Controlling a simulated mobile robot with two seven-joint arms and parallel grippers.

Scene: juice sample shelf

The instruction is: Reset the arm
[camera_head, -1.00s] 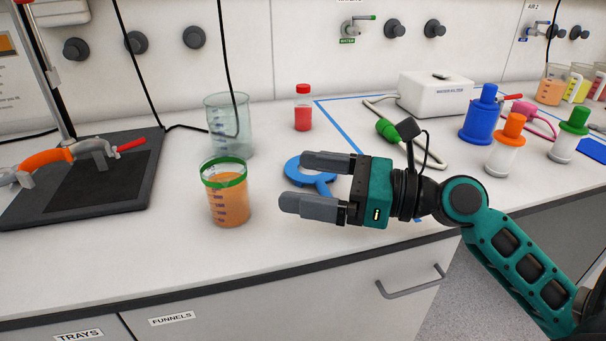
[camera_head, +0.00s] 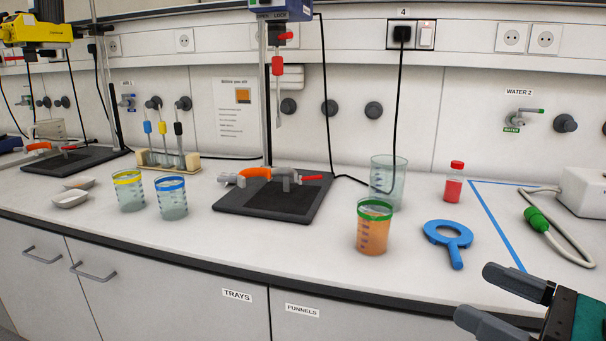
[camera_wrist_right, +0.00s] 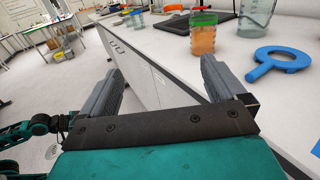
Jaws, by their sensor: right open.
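My right gripper (camera_head: 499,302) is at the lower right of the head view, open, with nothing between its two grey fingers. In the right wrist view (camera_wrist_right: 160,85) its fingers are wide apart, in front of the bench's front edge. A green-rimmed beaker of orange juice (camera_head: 374,232) stands upright on the bench, to the left of the gripper and apart from it; it also shows in the wrist view (camera_wrist_right: 203,38). A blue ring with a handle (camera_head: 447,238) lies flat just beyond the gripper. My left gripper is not in view.
A larger clear beaker (camera_head: 388,180) stands behind the juice beaker. A red-capped bottle (camera_head: 454,185) is to its right. A dark stand base (camera_head: 268,203), yellow-rimmed (camera_head: 129,190) and blue-rimmed (camera_head: 171,197) beakers stand to the left. The bench front between them is clear.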

